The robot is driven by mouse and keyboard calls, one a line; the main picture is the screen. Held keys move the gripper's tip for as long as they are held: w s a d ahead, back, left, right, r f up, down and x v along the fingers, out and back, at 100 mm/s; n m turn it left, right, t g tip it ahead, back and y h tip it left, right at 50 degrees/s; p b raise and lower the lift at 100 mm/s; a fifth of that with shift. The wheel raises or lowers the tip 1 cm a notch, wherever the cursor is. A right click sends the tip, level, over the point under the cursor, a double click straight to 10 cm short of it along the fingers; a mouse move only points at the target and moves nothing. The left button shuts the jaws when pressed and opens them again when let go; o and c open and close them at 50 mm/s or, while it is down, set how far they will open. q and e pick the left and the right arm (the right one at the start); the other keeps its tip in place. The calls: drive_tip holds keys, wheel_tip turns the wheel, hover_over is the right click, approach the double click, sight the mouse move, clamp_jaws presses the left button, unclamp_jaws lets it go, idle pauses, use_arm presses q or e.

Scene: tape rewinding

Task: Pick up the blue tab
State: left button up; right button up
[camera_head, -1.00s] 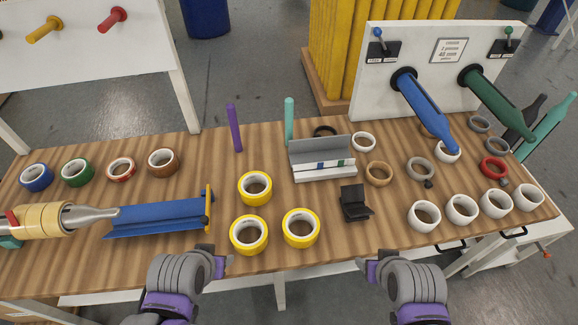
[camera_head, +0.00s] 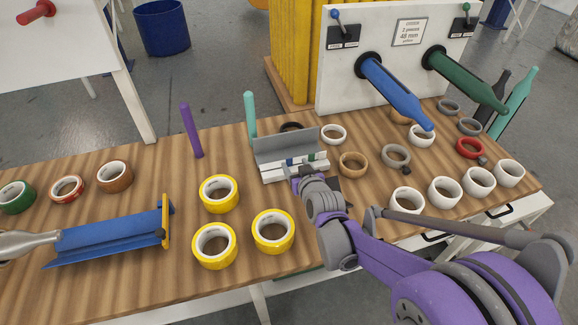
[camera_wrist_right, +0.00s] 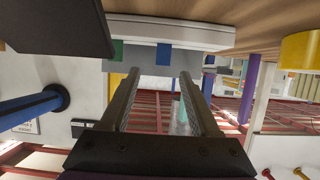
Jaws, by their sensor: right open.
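The blue tab (camera_head: 291,161) sits in a slot of a small white and grey holder (camera_head: 285,146) on the wooden table, beside a green tab (camera_head: 310,157). In the right wrist view the blue tab (camera_wrist_right: 164,54) shows just beyond the fingertips and between them, with the green tab (camera_wrist_right: 117,50) to its left. My right gripper (camera_wrist_right: 161,74) is open and empty. In the head view, my right gripper (camera_head: 301,178) is at the holder's front edge and partly covers it. My left gripper is not in view.
Several yellow tape rolls (camera_head: 217,193) stand left of the holder, and a tan ring (camera_head: 353,164) is close on its right. Purple (camera_head: 191,130) and teal (camera_head: 250,118) pegs rise behind.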

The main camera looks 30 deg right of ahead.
sight(289, 160)
drive_tip(key=shift+a+f+b+x, duration=0.1)
drive_tip(key=shift+f+b+x, duration=0.1)
drive_tip(key=shift+x, duration=1.35)
drive_tip(key=shift+a+f+b+x, duration=0.1)
drive_tip(key=shift+a+b+x, duration=0.05)
drive_tip(key=shift+x, duration=1.4)
drive_tip(key=shift+s, duration=0.1)
drive_tip(key=shift+c, duration=0.3)
clamp_jaws()
